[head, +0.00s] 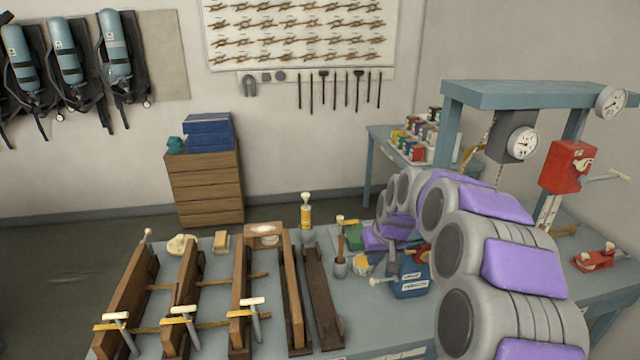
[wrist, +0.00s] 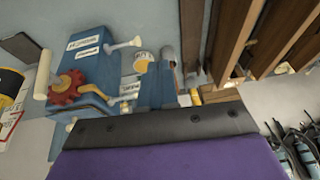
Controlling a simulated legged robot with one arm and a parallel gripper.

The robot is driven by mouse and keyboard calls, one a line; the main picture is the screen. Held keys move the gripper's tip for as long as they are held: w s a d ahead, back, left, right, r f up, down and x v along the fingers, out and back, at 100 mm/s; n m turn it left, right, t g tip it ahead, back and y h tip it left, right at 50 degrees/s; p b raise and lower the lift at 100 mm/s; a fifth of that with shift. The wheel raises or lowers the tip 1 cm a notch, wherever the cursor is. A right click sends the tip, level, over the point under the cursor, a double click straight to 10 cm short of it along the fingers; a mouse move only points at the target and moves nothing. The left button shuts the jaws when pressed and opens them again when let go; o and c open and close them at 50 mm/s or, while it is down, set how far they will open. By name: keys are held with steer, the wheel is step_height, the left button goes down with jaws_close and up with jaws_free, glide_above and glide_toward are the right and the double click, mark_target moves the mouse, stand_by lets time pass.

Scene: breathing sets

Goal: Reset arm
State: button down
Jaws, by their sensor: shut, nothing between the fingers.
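My arm (head: 480,245), grey with purple pads, rises from the lower right and curls over the workbench (head: 220,270). My gripper (head: 392,262) is at its far end, low over the bench beside a blue box-like device (head: 411,284). The arm partly hides this area. In the wrist view my gripper (wrist: 165,82) shows as narrow blue-grey fingers beyond a dark plate and purple pad. It is shut and empty. The blue device (wrist: 88,68), with a red gear and pale handles, stands left of the fingers there. Contact between them cannot be told.
Wooden rails (head: 127,300) with clamps and rope cover the bench's left half. A blue-grey frame (head: 540,95) with gauges and a red box (head: 567,166) stands right. A wooden drawer cabinet (head: 206,188) is at the back wall. Open floor (head: 70,270) lies left.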

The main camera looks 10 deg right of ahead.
steer(key=s+a+r+g, duration=0.2)
steer(key=s+a, duration=0.2)
steer(key=s, duration=0.7)
steer(key=s+a+r+g, duration=0.1)
steer(key=s+a, duration=0.4)
steer(key=s, duration=0.6)
steer(key=s+f+g+h, duration=0.1)
steer(key=s+f+g, duration=0.1)
steer(key=s, duration=2)
steer(key=shift+f+g, duration=0.2)
steer(key=shift+g, duration=0.2)
steer(key=c, duration=1.8)
jaws_free()
